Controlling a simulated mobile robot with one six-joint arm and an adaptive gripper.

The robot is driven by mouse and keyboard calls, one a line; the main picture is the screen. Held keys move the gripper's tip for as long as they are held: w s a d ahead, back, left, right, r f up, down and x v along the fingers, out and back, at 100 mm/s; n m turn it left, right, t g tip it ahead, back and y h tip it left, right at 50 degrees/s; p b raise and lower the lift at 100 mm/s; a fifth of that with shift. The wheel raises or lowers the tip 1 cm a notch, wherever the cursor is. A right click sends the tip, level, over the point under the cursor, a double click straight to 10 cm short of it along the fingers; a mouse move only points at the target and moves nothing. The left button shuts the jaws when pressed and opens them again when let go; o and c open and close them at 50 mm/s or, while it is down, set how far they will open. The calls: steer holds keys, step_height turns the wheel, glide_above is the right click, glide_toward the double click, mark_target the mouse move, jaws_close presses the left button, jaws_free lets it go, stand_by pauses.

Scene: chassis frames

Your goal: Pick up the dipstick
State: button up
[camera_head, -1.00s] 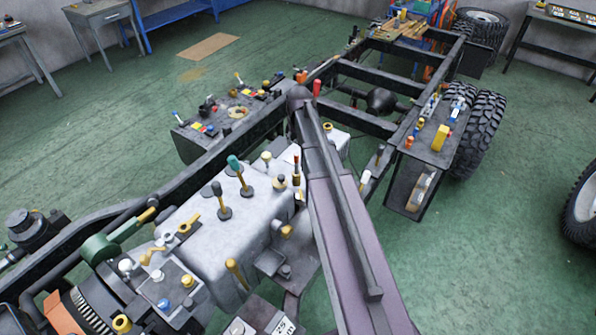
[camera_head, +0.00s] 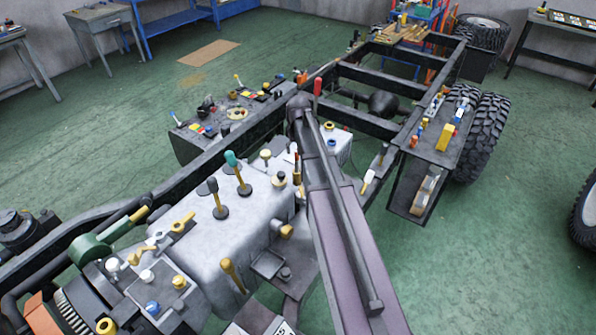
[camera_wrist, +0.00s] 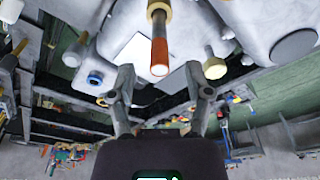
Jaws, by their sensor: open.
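A slim upright rod with an orange-brown grip (camera_head: 297,164), which looks like the dipstick, stands on the grey housing (camera_head: 196,248), close to the left of my arm. In the wrist view, an orange-ended rod with a pale yellow collar (camera_wrist: 159,38) points down from the top middle toward the gap between my fingers. In the head view my gripper cannot be made out; my arm covers that area.
Several knobs and levers crowd the housing, including a teal-topped lever (camera_head: 238,172) and a yellow one (camera_head: 231,275). A yellow-ringed cap (camera_wrist: 214,68) is near my right finger. Dark chassis rails (camera_head: 360,120) run behind.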

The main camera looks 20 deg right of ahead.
mark_target(296, 158)
steer(key=shift+f, duration=0.2)
stand_by(0.3)
steer(key=shift+w+d+f+b, duration=0.1)
steer(key=shift+w+f+b, duration=0.15)
steer(key=shift+f+b, duration=1.05)
steer(key=shift+w+f+b, duration=0.25)
steer(key=shift+f+b, duration=0.95)
steer(key=shift+b, duration=0.1)
jaws_close()
